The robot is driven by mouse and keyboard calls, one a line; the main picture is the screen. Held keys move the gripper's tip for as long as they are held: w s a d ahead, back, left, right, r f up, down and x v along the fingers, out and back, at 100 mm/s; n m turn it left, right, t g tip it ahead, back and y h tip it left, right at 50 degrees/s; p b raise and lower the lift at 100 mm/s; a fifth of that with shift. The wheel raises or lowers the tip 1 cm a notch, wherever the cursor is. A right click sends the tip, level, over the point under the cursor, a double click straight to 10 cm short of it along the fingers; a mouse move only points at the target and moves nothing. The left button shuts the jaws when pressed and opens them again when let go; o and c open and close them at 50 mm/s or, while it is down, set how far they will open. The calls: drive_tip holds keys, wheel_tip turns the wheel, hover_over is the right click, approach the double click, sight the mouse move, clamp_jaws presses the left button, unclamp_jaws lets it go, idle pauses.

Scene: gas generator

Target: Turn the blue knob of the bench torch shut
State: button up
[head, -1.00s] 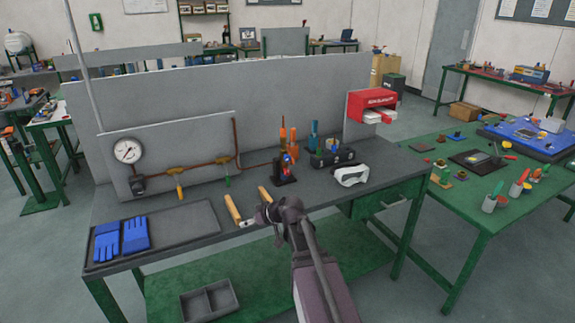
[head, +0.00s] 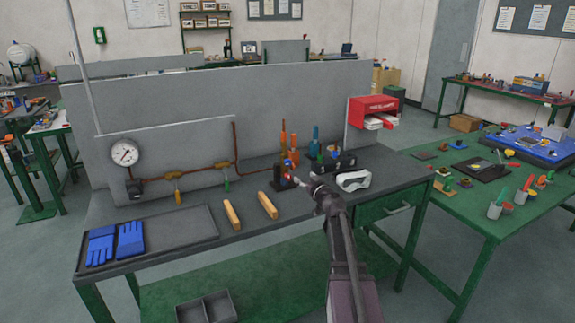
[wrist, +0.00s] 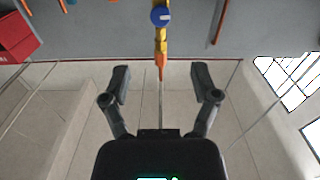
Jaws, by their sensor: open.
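The bench torch stands in a dark holder (head: 279,180) on the bench, with small blue and red parts partly merged at this size. In the wrist view a round blue knob (wrist: 160,16) with a pale mark sits on a yellow body (wrist: 160,38) with an orange end, at the top middle. My gripper (head: 305,181) is just right of the torch in the head view. In the wrist view its two fingers (wrist: 160,72) are wide apart and empty. The blue knob lies beyond the fingertips, roughly centred between them, not touched.
Two yellow bars (head: 231,213) lie on the bench (head: 205,250). White goggles (head: 353,181) and a dark box (head: 333,161) are close to the right. A gauge (head: 124,153), copper piping and a grey panel (head: 290,100) stand behind. Blue gloves (head: 131,239) lie on a tray at left.

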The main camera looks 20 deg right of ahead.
sight(289, 163)
drive_tip(key=shift+w, duration=0.15)
drive_tip(key=w, duration=1.3)
drive_tip(key=shift+w+a, duration=0.25)
